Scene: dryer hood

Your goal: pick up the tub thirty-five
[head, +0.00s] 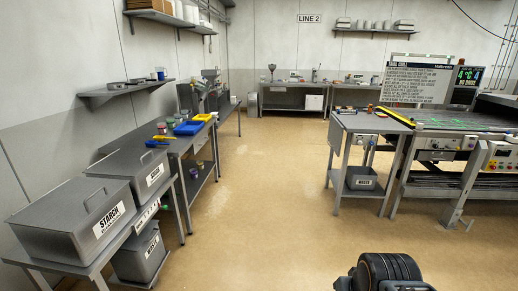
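I cannot make out a tub marked thirty-five; no such label is legible. Small tubs or jars (162,129) stand on the left workbench beside coloured trays, too small to read. A purple-toned container (196,168) sits on that bench's lower shelf. A small blue container (160,73) stands on the left wall shelf. A dark, ribbed part of my own arm shows at the bottom right edge. My gripper's fingers are not in view.
Grey lidded bins, one labelled STARCH (70,222), crowd the near left bench. A small table (370,122) and a conveyor machine (460,145) stand at right, with a waste bin (361,178) below. The tan floor (262,190) between is clear.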

